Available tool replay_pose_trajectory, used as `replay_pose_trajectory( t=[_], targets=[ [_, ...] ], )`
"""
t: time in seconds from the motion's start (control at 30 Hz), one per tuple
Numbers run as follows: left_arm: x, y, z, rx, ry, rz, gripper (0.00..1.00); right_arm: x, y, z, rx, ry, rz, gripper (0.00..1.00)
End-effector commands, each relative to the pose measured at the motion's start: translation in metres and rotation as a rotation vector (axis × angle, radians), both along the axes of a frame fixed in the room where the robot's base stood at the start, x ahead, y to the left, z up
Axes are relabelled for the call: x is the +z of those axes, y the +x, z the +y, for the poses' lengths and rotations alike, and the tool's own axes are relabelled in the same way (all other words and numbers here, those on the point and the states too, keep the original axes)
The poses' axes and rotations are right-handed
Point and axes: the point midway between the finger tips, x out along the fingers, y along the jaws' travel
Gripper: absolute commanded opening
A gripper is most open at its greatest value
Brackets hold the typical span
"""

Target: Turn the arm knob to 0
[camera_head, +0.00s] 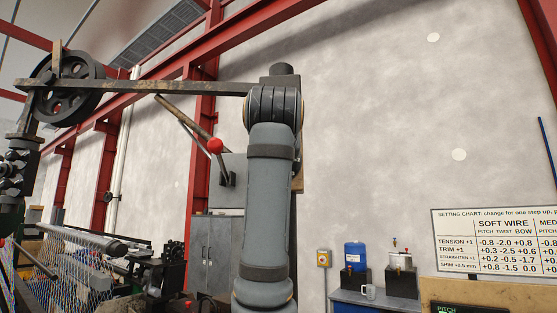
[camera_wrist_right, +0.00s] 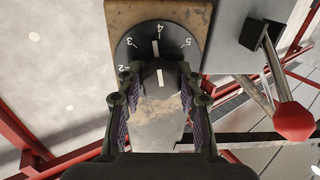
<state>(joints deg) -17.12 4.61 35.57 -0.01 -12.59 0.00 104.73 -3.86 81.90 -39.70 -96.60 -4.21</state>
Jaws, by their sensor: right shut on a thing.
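The arm knob (camera_wrist_right: 159,80) is dark and round, with a white pointer line, on a black dial (camera_wrist_right: 130,50) numbered 2 to 5 in the visible part. The pointer faces up the picture, in line with the long white mark beside the 4. The 0 is not visible. My right gripper (camera_wrist_right: 158,88) has one finger on each side of the knob and is shut on it. In the head view my right arm rises in the middle and hides the gripper and knob. My left gripper is not in view.
A lever with a red ball (camera_wrist_right: 294,121) stands close to the right of the dial; the ball also shows in the head view (camera_head: 215,146). A dark beam (camera_head: 150,87) runs to a black wheel (camera_head: 68,88). A setting chart (camera_head: 495,241) hangs at right.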

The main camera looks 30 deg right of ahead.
Motion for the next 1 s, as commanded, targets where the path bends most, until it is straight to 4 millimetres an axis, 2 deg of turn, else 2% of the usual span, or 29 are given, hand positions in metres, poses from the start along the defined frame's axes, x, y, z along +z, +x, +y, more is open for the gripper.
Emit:
replay_pose_trajectory(
  t=[1.0],
  targets=[
    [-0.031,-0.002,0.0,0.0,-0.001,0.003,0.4,-0.001,0.001,0.002,0.003,-0.728,0.621,0.05]
  ],
)
